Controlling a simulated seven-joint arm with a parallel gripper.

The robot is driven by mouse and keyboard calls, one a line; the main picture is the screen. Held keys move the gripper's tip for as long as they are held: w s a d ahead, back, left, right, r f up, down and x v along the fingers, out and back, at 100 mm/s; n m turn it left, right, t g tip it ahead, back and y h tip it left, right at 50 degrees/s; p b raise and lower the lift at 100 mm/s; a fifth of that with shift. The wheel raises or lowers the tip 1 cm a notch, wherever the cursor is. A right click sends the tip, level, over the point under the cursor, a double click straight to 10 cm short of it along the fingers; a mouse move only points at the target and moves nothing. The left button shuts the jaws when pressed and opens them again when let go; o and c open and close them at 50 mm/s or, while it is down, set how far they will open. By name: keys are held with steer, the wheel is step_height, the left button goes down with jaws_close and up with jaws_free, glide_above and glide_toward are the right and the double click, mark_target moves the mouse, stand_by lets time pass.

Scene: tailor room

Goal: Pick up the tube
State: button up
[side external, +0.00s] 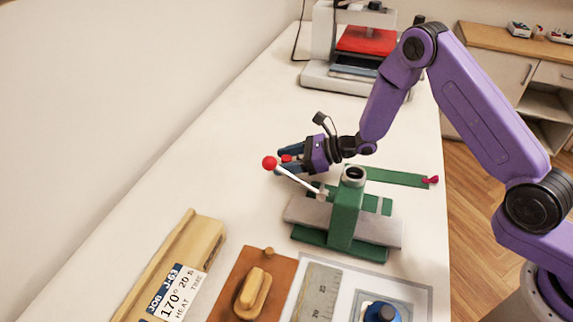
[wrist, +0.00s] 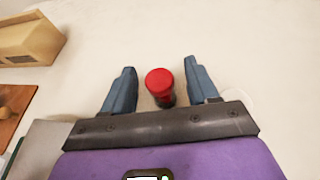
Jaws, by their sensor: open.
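A small red-topped upright thing, which looks like the tube (wrist: 159,82), stands between my gripper's two blue fingers in the wrist view. Its lower side looks dark, and its foot is partly hidden by the gripper's front edge. In the side external view a bit of red, likely the same tube (side external: 287,158), shows between the fingers. My gripper (wrist: 160,85) is open, with a visible gap between the tube and each finger. In the side external view my gripper (side external: 287,160) reaches left, low over the white table.
A green press (side external: 347,212) stands close in front of my gripper; its white lever ends in a red ball (side external: 269,162) near the fingers. A wooden block (side external: 190,250), brown board (side external: 262,268) and heat press (side external: 350,50) are also on the table. The table left of my gripper is clear.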

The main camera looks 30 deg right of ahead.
steer(key=shift+a, duration=0.1)
steer(key=c, duration=1)
steer(key=shift+c, duration=0.2)
steer(key=shift+r, duration=0.1)
